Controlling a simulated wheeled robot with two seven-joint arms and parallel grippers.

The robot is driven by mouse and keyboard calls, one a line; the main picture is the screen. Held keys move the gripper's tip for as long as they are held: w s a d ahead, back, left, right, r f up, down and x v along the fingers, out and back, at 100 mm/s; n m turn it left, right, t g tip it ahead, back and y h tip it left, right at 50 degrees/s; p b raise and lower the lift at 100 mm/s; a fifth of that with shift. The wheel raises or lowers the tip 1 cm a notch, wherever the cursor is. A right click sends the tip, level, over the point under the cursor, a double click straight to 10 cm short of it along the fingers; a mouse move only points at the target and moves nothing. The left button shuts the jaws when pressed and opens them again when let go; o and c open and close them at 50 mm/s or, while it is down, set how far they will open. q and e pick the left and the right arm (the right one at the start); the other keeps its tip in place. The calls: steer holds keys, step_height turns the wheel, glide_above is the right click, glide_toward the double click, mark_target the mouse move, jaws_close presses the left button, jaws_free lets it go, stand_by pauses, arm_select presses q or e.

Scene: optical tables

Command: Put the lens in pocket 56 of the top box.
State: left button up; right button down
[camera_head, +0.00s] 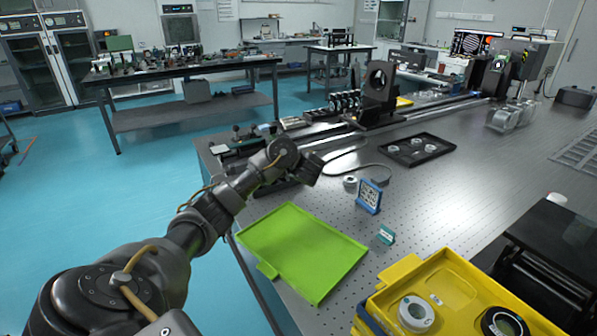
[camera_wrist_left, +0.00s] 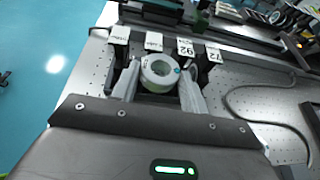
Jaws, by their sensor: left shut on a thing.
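My left gripper (camera_head: 306,168) reaches over the near left part of the optical table. In the left wrist view its fingers (camera_wrist_left: 159,82) are shut on a white ring-mounted lens (camera_wrist_left: 160,71). A row of small white label cards (camera_wrist_left: 185,48) stands just beyond the lens; their numbers are hard to read. The held lens is hidden in the head view. A yellow box (camera_head: 399,270) with a blue part under its left edge is at the lower right. It holds a white ring and a black ring; no pocket numbers are readable. My right gripper is not in view.
A green lid-like tray (camera_head: 302,250) lies at the table's front edge. A blue-framed card stand (camera_head: 369,196), a teal card (camera_head: 386,235) and a loose ring (camera_head: 350,184) stand nearby. A black tray (camera_head: 440,150) with several rings lies farther back. A rail with optics runs behind.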

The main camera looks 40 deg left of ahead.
arm_select(q)
steer(key=shift+s+a+r, duration=0.4)
steer(key=shift+s+a, duration=0.1)
steer(key=shift+a, duration=0.25)
steer(key=shift+s+a+r, duration=0.4)
steer(key=shift+s+a, duration=0.1)
steer(key=shift+a, duration=0.2)
